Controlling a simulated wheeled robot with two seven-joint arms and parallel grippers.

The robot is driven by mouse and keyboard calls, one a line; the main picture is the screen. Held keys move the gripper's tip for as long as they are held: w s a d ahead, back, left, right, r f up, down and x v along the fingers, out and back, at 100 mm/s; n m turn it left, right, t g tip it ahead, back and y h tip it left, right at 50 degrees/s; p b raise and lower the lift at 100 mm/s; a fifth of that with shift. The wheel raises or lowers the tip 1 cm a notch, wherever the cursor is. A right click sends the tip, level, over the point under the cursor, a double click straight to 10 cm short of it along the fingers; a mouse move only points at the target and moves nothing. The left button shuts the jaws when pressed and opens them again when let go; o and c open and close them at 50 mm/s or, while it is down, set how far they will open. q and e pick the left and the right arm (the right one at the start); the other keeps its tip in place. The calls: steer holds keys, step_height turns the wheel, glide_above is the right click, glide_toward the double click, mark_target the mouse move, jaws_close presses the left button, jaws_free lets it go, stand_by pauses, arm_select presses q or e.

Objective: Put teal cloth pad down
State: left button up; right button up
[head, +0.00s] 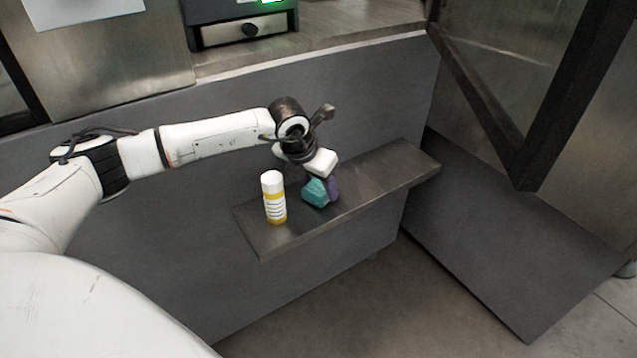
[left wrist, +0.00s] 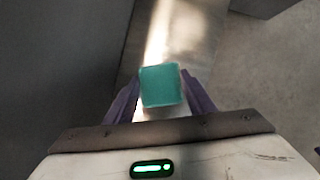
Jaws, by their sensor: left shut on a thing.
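The teal cloth pad (head: 315,192) is a small teal block at my left gripper (head: 326,190), over the dark shelf (head: 385,182). In the left wrist view the pad (left wrist: 160,86) sits between the two purple fingers of the left gripper (left wrist: 160,97), which is shut on it. The pad is very low at the shelf; I cannot tell whether it touches the surface. My right gripper is not in view.
A white bottle with a yellow band (head: 273,197) stands upright on the shelf, just left of the pad. Shelf room is free to the right. A dark-framed panel (head: 520,90) stands at the right. A machine with a drawer (head: 245,30) is at the back.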

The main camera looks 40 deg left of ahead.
arm_select(q)
steer(key=o, duration=1.5)
steer(key=shift+c, duration=0.2)
